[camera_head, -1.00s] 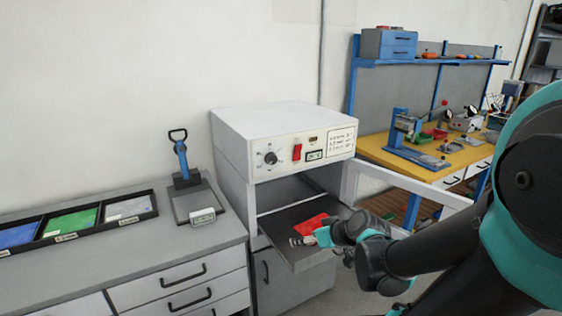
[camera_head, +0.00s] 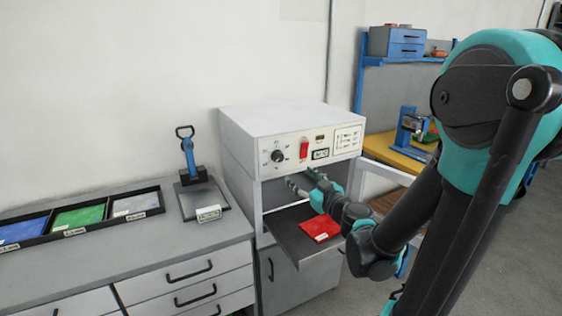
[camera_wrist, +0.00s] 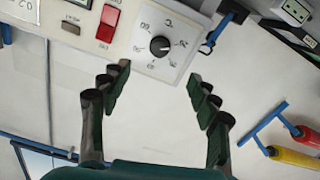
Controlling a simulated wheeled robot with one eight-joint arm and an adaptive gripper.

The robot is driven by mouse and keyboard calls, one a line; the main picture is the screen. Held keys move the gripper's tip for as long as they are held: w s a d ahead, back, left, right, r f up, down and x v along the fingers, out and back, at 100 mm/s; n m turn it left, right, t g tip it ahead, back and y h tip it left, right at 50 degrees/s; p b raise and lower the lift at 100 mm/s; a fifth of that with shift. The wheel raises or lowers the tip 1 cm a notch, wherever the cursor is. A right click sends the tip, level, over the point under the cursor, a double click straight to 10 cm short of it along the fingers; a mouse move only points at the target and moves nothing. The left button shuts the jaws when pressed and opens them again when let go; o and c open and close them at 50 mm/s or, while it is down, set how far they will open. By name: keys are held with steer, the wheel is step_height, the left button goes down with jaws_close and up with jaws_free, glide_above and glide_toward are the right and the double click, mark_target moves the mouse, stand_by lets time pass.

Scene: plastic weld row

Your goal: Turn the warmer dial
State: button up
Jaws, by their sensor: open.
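The warmer dial (camera_head: 277,156) is a round black knob with a scale around it, on the white front panel of the warmer (camera_head: 290,122). In the wrist view the dial (camera_wrist: 160,46) sits near the top middle, beyond and between my spread fingers, not touched by them. My gripper (camera_wrist: 160,82) is open and empty. In the head view my gripper (camera_head: 302,182) is at the oven opening, below and slightly right of the dial. A red packet (camera_head: 320,228) lies on the pulled-out tray (camera_head: 284,226).
A red switch (camera_head: 304,149) and a small display (camera_head: 320,154) are right of the dial. A blue-handled press (camera_head: 188,152) and bins (camera_head: 113,209) of coloured sheets are on the left counter.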

mark_target(280, 159)
steer(key=x, duration=1.4)
steer(key=shift+w, duration=0.1)
steer(key=c, duration=1.2)
steer(key=shift+o, duration=0.2)
